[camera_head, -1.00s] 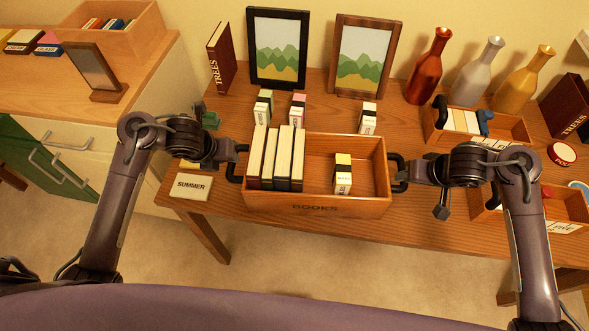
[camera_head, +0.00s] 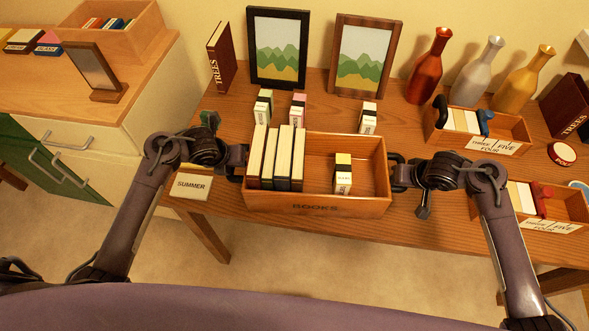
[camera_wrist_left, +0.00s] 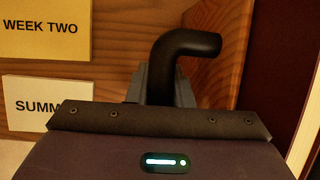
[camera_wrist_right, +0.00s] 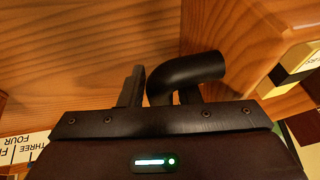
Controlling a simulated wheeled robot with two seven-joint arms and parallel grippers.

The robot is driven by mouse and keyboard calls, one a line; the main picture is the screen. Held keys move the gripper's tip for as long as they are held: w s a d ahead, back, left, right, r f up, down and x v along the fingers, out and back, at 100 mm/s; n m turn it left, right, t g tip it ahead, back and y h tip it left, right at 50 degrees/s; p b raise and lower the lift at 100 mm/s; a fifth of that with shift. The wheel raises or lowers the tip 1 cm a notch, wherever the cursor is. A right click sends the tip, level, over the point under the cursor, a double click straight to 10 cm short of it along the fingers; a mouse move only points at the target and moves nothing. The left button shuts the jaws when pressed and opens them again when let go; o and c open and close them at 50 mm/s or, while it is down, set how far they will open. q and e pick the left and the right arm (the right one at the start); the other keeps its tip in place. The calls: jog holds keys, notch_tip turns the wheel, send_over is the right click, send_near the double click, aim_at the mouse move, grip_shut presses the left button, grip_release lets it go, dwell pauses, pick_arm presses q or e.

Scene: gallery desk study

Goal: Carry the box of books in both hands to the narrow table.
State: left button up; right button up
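Each end has a black handle. My left gripper (camera_head: 238,163) is at the left end, its fingers closed around the left handle (camera_wrist_left: 185,45). My right gripper (camera_head: 402,173) is at the right end, its fingers closed around the right handle (camera_wrist_right: 190,75). The box still rests on the desk.
The SUMMER card (camera_head: 191,186) lies left of the box. Small blocks, two picture frames (camera_head: 278,48) and three vases (camera_head: 430,66) stand behind. A tray (camera_head: 480,130) and another low box (camera_head: 560,210) are to the right. A cabinet (camera_head: 110,100) is at the left.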

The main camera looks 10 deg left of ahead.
grip_shut()
dwell(1.1)
jog(key=shift+w+r, duration=0.15)
jog(key=shift+r, duration=0.1)
